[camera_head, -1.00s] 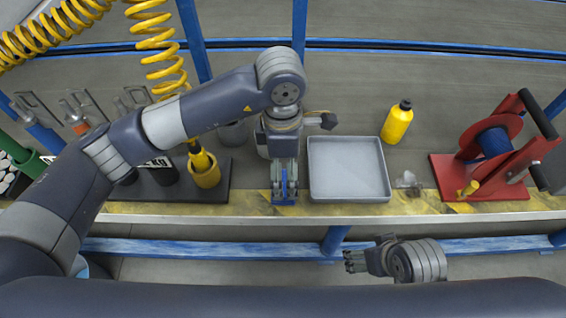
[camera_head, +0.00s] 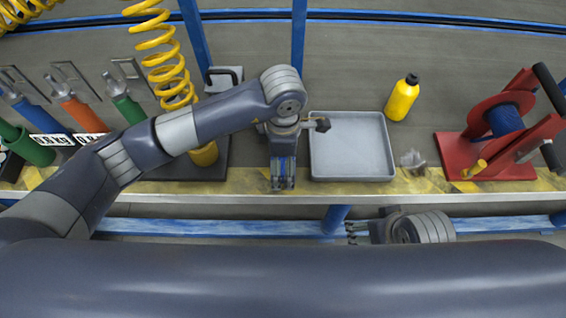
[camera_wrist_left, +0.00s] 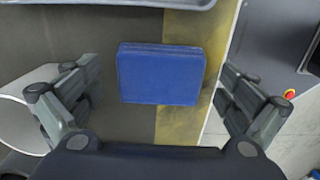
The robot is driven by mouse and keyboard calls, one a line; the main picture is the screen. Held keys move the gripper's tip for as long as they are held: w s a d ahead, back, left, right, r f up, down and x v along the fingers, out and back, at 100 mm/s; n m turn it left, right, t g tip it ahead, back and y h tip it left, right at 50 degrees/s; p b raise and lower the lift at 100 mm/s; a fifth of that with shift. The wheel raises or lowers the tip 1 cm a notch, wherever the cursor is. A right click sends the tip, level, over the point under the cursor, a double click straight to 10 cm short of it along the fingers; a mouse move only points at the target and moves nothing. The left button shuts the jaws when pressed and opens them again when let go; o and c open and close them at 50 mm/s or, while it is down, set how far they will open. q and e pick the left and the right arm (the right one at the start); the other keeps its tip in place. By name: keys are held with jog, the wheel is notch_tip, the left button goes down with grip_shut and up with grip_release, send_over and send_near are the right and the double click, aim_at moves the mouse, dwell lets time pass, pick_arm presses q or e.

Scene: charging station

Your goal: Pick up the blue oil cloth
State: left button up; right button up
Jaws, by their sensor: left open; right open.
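The blue oil cloth (camera_wrist_left: 160,75) is a flat, folded rectangle on the bench. In the left wrist view it lies between the spread fingers of my left gripper (camera_wrist_left: 157,88), with a gap on either side. In the head view my left gripper (camera_head: 283,183) points down at the bench's front edge, left of the grey tray, and mostly hides the cloth; a little blue shows between its fingers. It is open and holds nothing. My right gripper (camera_head: 354,232) is open and empty, below and in front of the bench edge, partly hidden by my own body.
The grey tray (camera_head: 350,150) stands close to the right of my left gripper. Further right are a yellow bottle (camera_head: 402,98), a small clear crumpled item (camera_head: 412,160) and a red stand (camera_head: 490,169). Coloured cylinders and a yellow coiled hose (camera_head: 156,45) are on the left.

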pick_arm(q)
jog(key=shift+f, duration=0.2)
jog(key=c, duration=1.1)
jog(key=shift+c, duration=0.2)
jog(key=shift+r, duration=0.15)
jog(key=shift+r, duration=0.3)
jog(key=r, duration=0.2)
jog(key=r+p, duration=0.1)
jog(key=shift+s+d, duration=0.1)
jog(key=shift+d, duration=0.15)
jog(key=s+d, duration=0.2)
jog(key=d, duration=0.2)
jog(key=s+d, duration=0.2)
jog(key=d, duration=0.3)
jog(key=s+d+r, duration=0.1)
jog(key=s+d, duration=0.1)
jog(key=d, duration=0.3)
jog(key=shift+s+r, duration=0.1)
jog(key=shift+s, duration=0.2)
